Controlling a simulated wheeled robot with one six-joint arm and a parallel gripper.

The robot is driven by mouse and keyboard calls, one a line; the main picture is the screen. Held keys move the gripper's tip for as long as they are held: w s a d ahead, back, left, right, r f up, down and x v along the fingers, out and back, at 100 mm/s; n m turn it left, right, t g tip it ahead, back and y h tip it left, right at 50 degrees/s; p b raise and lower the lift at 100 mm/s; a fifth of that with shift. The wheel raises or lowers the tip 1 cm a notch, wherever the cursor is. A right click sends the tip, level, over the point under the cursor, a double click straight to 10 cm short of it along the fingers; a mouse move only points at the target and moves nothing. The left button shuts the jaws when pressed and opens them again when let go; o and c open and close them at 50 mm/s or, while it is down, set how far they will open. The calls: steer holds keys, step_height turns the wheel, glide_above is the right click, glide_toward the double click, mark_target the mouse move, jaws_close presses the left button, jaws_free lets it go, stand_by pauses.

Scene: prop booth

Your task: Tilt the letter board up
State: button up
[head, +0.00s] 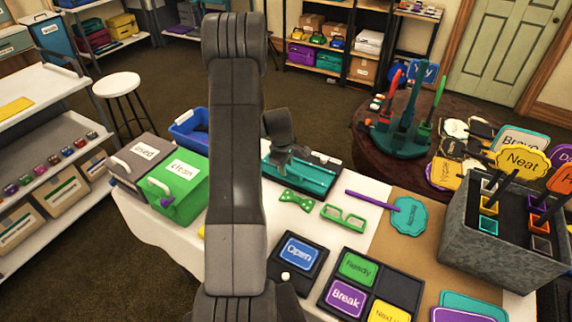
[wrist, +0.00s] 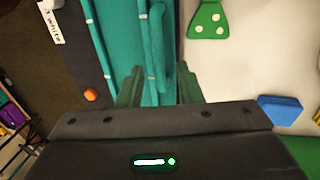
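The teal board in a dark frame (head: 318,178) lies flat on the white-topped table; I take it to be the letter board. In the wrist view the board (wrist: 115,45) fills the left middle, with thin teal strips and a thicker teal bar along it. My gripper (head: 283,160) is over its left part in the head view. In the wrist view my gripper (wrist: 160,85) is open, its two fingers apart on either side of the bar's near end. I cannot tell whether they touch it. My arm hides part of the table.
Green bow tie (head: 296,199) and green glasses (head: 343,217) lie just in front of the board. Green bin (head: 180,192) and blue bin (head: 190,132) stand to the left. A grey prop box (head: 480,240) is at right. A round table with a teal stand (head: 402,135) is behind.

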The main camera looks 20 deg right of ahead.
jaws_close()
